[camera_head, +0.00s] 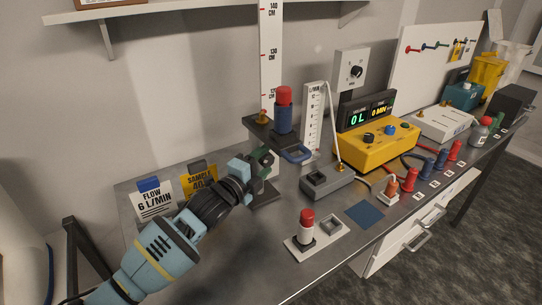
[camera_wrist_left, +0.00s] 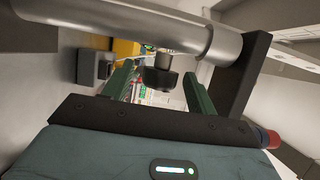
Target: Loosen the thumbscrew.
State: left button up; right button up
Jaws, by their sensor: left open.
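The thumbscrew (camera_wrist_left: 161,80) shows in the left wrist view as a dark knob below a thick silver post (camera_wrist_left: 150,28). It lies between the two green fingers of my left gripper (camera_wrist_left: 160,82), which are apart with gaps at both sides of the knob. I cannot tell any contact. In the head view my left gripper (camera_head: 264,160) is at the stand, below its dark platform (camera_head: 258,127) and just above its base (camera_head: 262,196). The gripper hides the knob there. My right gripper is out of view.
A red-capped blue cylinder (camera_head: 283,112) stands on the platform, with a blue loop handle (camera_head: 297,155) beside it. A grey block (camera_head: 327,182), a yellow meter box (camera_head: 376,137) and a red-capped white vial (camera_head: 306,227) are to the right. Two sign cards (camera_head: 153,203) stand behind my arm.

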aim_at(271, 155)
pick_arm(q)
jog(key=shift+x, duration=1.7)
jog(key=c, duration=1)
jog(key=shift+d+f+b, duration=0.1)
jog(key=shift+f+b, duration=0.05)
jog(key=shift+b, duration=0.15)
jog(key=shift+n+t+h+b, duration=0.4)
jog(key=shift+n+t+b, duration=0.1)
jog(key=shift+t+b, duration=0.5)
jog(key=shift+r, duration=0.4)
jog(key=o, duration=1)
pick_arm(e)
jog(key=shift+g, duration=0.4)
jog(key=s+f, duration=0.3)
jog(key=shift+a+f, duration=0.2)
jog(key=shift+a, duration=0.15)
